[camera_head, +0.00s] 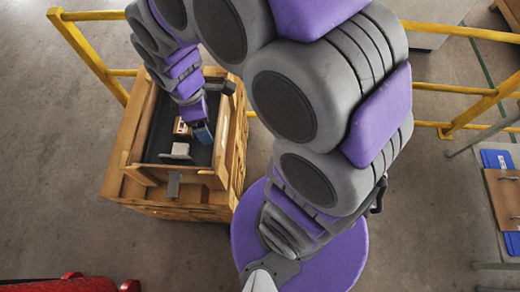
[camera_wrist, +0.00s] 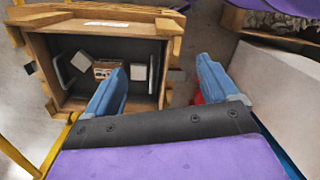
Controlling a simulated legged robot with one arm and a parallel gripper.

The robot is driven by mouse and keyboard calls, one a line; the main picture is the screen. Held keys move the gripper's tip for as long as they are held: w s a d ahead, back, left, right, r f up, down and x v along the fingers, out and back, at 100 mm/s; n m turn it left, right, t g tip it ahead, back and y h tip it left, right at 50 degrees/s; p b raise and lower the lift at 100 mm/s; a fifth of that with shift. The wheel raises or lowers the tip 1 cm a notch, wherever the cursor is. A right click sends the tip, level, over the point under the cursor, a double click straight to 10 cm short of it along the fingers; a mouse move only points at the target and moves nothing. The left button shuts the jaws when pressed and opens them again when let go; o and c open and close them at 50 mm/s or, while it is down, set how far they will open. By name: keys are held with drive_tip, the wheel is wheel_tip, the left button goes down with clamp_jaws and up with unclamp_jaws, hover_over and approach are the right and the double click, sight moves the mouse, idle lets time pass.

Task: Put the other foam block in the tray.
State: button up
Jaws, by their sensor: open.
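A dark tray-like floor (camera_wrist: 110,48) with pale bars at both ends lies inside a wooden crate (camera_wrist: 120,28). In the wrist view a pale grey block (camera_wrist: 82,62) lies tilted at the left on this floor, and a pale block (camera_wrist: 138,72) lies at the right. Both look like foam blocks. A brown patterned box (camera_wrist: 105,69) sits between them. In the head view one pale block (camera_head: 181,149) and the brown box (camera_head: 181,128) show; my arm may hide the other block. My gripper (camera_wrist: 162,66) is open and empty, its blue fingers apart above the crate's right side.
The wooden crate's raised walls (camera_head: 225,150) surround the blocks. Yellow railings (camera_head: 85,55) run behind and beside the crate. A red object (camera_head: 75,284) is at the lower left, and a table with blue items (camera_head: 495,160) is at the right. Concrete floor around the crate is open.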

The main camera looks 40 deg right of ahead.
drive_tip(key=s+d+r+m, duration=0.2)
drive_tip(key=s+m, duration=0.4)
drive_tip(key=s, duration=0.3)
drive_tip(key=s+d+r+m, duration=0.2)
drive_tip(key=s+r+m, duration=0.3)
drive_tip(key=s+m, duration=0.2)
drive_tip(key=shift+s+d+m+g, duration=0.3)
drive_tip(key=shift+s+g, duration=0.1)
drive_tip(key=shift+s, duration=0.7)
wheel_tip(320, 180, down, 4)
drive_tip(key=b, duration=0.3)
drive_tip(key=shift+d+r, duration=0.15)
drive_tip(key=shift+r, duration=0.1)
